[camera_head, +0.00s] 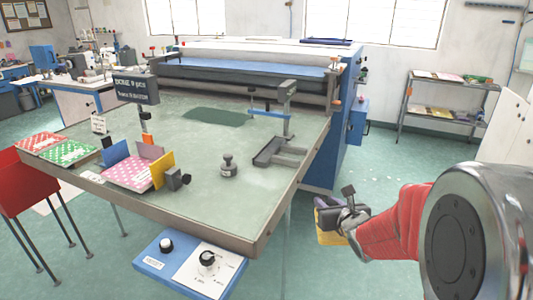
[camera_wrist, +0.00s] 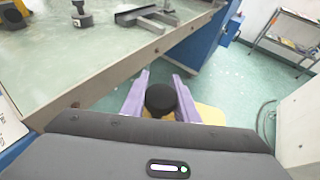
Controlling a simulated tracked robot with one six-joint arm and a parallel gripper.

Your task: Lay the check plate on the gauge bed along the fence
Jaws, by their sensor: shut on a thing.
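My gripper (camera_head: 328,206) hangs beyond the table's right front edge, over the floor. In the wrist view its two purple fingers (camera_wrist: 161,82) are shut on the black round knob (camera_wrist: 161,99) of a yellow plate, seemingly the check plate (camera_wrist: 211,114). The plate also shows below the gripper in the head view (camera_head: 331,239), partly hidden by it. A dark grey angled frame (camera_head: 269,153), perhaps the gauge bed with its fence, lies on the table's right part, apart from the plate. It shows at the top of the wrist view (camera_wrist: 133,17).
A grey weight with a knob (camera_head: 228,168) stands left of the frame, and a post with a blue bar (camera_head: 284,103) behind it. Patterned pieces (camera_head: 128,172) lie between coloured blocks at left. A control box (camera_head: 190,268) juts out from the table's front. The table's middle is clear.

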